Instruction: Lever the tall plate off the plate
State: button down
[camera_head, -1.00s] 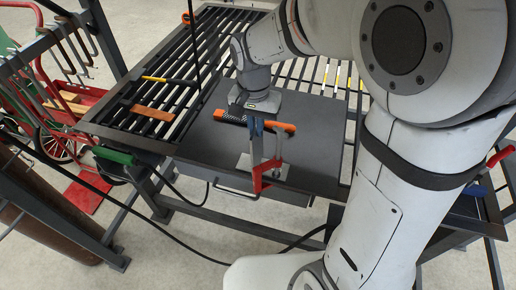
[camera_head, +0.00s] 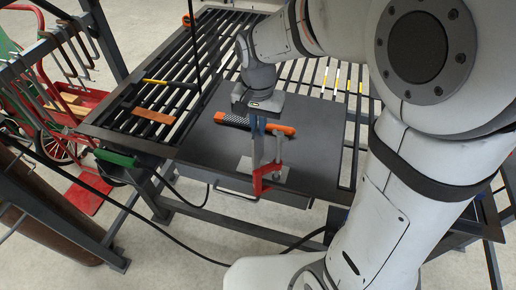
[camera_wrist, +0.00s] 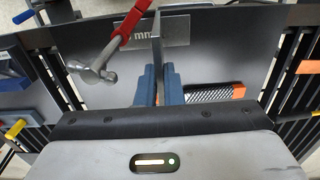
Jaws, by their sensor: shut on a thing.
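The tall plate (camera_head: 257,152) is a thin grey upright strip. It also shows edge-on in the wrist view (camera_wrist: 156,38), between the blue fingers. My gripper (camera_head: 258,127) points down and is shut on its upper part; the fingers show in the wrist view (camera_wrist: 158,80). The plate (camera_head: 243,165) is a lighter grey flat piece on the dark table top, at the foot of the tall plate. It shows with lettering in the wrist view (camera_wrist: 172,28). Whether the two are still joined at the foot is hard to see.
A red-handled hammer (camera_wrist: 98,66) is close beside the tall plate. An orange-handled rasp (camera_head: 280,129) lies behind my gripper on the dark table top (camera_head: 205,140). An orange-brown bar (camera_head: 153,115) and a yellow-handled tool (camera_head: 168,83) lie on the slats at left.

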jog(key=shift+r+p, duration=1.45)
jog(key=shift+r, duration=0.65)
